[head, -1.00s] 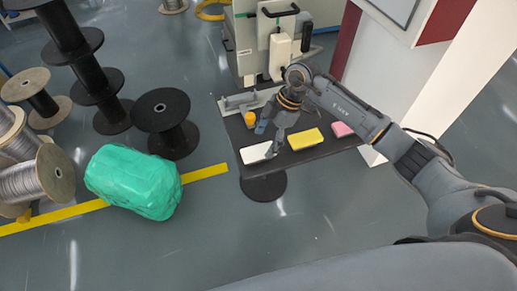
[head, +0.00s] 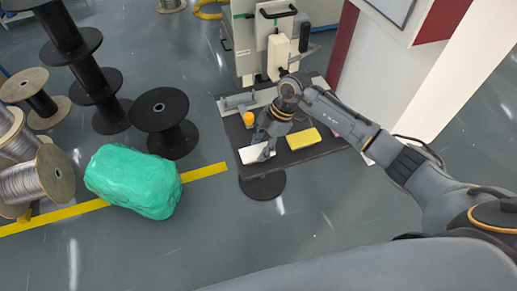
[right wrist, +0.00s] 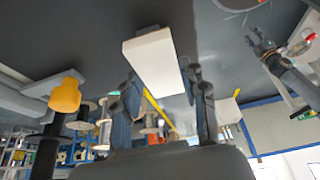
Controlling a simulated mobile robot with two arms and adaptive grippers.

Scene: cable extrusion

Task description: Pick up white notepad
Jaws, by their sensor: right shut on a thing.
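The white notepad (head: 250,154) is at the near left corner of the dark table in the head view. It also shows as a white slab between the fingers in the right wrist view (right wrist: 152,60). My right gripper (head: 267,152) is at the notepad's right part and shut on it; its fingers (right wrist: 165,105) lie on either side of the notepad. Whether the notepad is clear of the tabletop, I cannot tell. A dark gripper (right wrist: 263,42), seemingly my left one, shows small at the upper right of the right wrist view; its jaw state is unclear. It is outside the head view.
A yellow pad (head: 303,139) lies on the table (head: 288,160), right of the notepad. An orange object (head: 248,119) stands behind it, near a grey fixture (head: 240,101). A green wrapped bundle (head: 135,182) and black spools (head: 166,122) stand left. Floor in front is clear.

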